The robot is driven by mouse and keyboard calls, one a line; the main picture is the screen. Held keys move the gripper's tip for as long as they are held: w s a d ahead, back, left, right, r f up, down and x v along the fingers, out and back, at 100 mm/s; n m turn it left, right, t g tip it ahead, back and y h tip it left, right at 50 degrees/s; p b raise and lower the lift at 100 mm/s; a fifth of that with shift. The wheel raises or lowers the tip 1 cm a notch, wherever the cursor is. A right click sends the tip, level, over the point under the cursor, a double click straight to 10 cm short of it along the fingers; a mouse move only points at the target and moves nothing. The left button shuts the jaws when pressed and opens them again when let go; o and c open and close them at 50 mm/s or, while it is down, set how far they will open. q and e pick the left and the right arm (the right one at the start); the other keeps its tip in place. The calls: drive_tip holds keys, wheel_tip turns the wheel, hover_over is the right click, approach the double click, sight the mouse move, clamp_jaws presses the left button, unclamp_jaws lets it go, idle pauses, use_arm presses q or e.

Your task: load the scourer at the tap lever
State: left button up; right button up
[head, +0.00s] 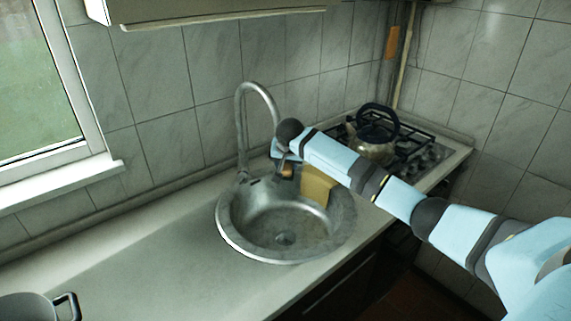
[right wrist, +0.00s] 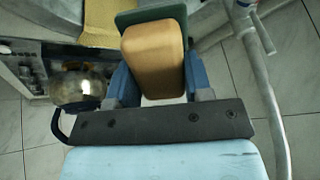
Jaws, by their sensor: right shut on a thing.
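My right gripper (head: 286,168) is over the back of the sink, close to the tap (head: 242,115). In the right wrist view it (right wrist: 153,85) is shut on the scourer (right wrist: 153,62), a tan sponge block with a dark green layer on one side. In the head view only a small orange-tan bit of the scourer shows below the gripper. The tap also shows in the right wrist view (right wrist: 262,75), beside the gripper and apart from the scourer. My left gripper is not in view.
A round steel sink (head: 232,235) is set in the counter (head: 130,260). A yellow cloth (head: 318,186) hangs over its rim, near my gripper. A kettle (head: 374,145) stands on the gas hob (head: 428,160). A pot (head: 25,307) is at the lower left.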

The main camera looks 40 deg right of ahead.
sight(290, 173)
drive_tip(key=shift+s+a+r+p, duration=0.1)
drive_tip(key=shift+s+a+p, duration=0.2)
drive_tip(key=shift+s, duration=0.45)
drive_tip(key=shift+s+a+f+p, duration=0.1)
drive_tip(key=shift+s+a+p, duration=0.2)
drive_tip(key=shift+s, duration=0.5)
drive_tip(key=shift+s+a+r+p, duration=0.1)
drive_tip(key=shift+s+a+p, duration=0.2)
drive_tip(key=shift+s, duration=0.45)
drive_tip(key=shift+s+a, duration=0.25)
drive_tip(key=shift+s, duration=0.35)
drive_tip(key=shift+s+a, duration=0.25)
drive_tip(key=shift+s, duration=0.35)
drive_tip(key=shift+p, duration=0.3)
drive_tip(key=s+a+r+p, duration=0.2)
drive_tip(key=s+r, duration=0.2)
drive_tip(key=shift+s+p, duration=0.35)
drive_tip(key=shift+d+f, duration=0.1)
